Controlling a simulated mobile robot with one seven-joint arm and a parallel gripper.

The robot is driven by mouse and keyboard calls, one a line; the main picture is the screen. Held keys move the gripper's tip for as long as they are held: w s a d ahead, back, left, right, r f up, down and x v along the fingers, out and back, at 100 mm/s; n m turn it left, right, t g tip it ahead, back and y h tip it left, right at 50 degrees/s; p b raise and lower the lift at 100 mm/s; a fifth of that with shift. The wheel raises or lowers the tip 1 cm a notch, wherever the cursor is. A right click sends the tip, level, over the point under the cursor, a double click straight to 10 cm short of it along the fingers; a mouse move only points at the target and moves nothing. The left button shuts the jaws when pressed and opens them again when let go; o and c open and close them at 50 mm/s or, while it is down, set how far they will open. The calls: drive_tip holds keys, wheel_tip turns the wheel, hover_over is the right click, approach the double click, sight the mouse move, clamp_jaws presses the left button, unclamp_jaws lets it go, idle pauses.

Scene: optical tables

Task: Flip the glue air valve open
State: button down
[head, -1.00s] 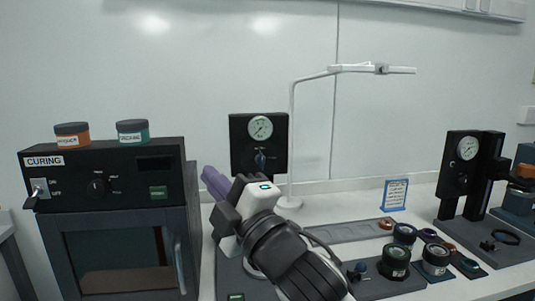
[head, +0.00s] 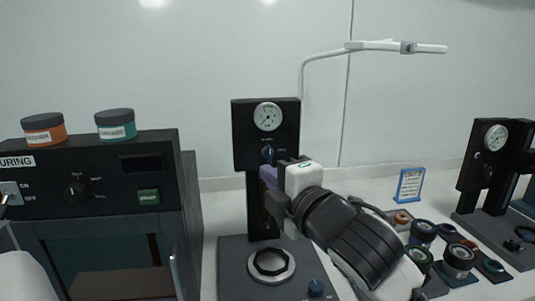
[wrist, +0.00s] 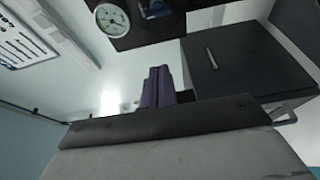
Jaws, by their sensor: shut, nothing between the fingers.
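A black panel (head: 238,140) on a black post carries a round white gauge (head: 267,116) and a small blue valve lever (head: 267,153) below it. The writing by the lever is too small to read. My gripper (head: 268,177) has purple fingers and is shut and empty, just below and in front of the lever. I cannot tell whether it touches the lever. In the wrist view the shut fingers (wrist: 157,88) point toward the panel, with the gauge (wrist: 112,18) beyond at the top; the lever is not clear there.
The curing oven (head: 110,215) stands left, with two jars on top. Several small jars (head: 459,258) and a blue-framed sign (head: 410,185) are right. A second gauge panel (head: 480,155) stands far right.

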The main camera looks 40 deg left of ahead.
sight(269, 155)
drive_tip(key=p+x, duration=0.3)
drive_tip(key=x, duration=0.7)
drive_tip(key=shift+r, duration=0.15)
drive_tip(key=shift+w+d+p, duration=0.75)
drive_tip(key=shift+w+d, duration=0.5)
drive_tip(key=shift+w, duration=0.3)
